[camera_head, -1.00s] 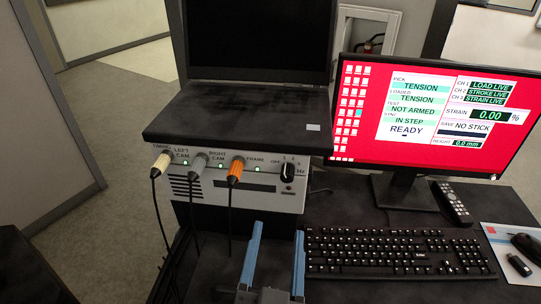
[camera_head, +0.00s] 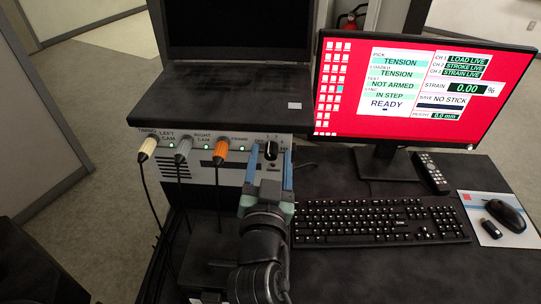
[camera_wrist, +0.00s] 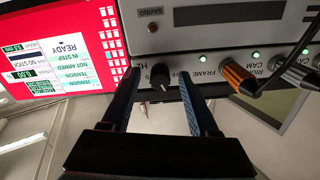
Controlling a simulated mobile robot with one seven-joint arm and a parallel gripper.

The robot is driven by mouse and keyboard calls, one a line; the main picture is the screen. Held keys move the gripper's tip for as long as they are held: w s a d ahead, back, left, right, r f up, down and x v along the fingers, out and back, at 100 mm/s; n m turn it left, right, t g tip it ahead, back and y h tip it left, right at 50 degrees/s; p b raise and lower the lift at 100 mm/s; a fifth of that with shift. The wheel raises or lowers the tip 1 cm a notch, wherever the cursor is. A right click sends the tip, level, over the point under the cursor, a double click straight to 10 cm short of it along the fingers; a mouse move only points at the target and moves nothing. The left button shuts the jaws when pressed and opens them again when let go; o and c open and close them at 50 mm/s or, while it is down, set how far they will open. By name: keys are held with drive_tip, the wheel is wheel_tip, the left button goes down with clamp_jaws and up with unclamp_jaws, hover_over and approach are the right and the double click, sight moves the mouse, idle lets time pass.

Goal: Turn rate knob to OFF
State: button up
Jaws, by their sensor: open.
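The rate knob (camera_head: 271,151) is a small black knob at the right end of the white control box's front panel, beside the "OFF" label and the "Hz" marking. It also shows in the wrist view (camera_wrist: 161,77), between the fingers. Its pointer setting is too small to read surely. My gripper (camera_head: 270,160) is open, with one blue finger on each side of the knob in the picture. In the wrist view my gripper (camera_wrist: 160,84) has a visible gap between each finger and the knob. I cannot tell whether the fingertips reach its depth.
An orange plug (camera_head: 220,151), a grey plug (camera_head: 183,148) and a cream plug (camera_head: 148,146) with hanging cables are left of the knob. A laptop (camera_head: 225,112) rests on the box. The monitor (camera_head: 420,92) and keyboard (camera_head: 380,220) stand to the right.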

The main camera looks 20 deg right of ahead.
drive_tip(key=shift+c, duration=0.3)
clamp_jaws()
drive_tip(key=shift+n, duration=0.4)
drive_tip(key=n+p, duration=0.1)
drive_tip(key=n, duration=0.2)
drive_tip(key=shift+n, duration=0.4)
drive_tip(key=shift+n+p, duration=0.95)
drive_tip(key=shift+n, duration=1.25)
drive_tip(key=shift+o, duration=0.3)
unclamp_jaws()
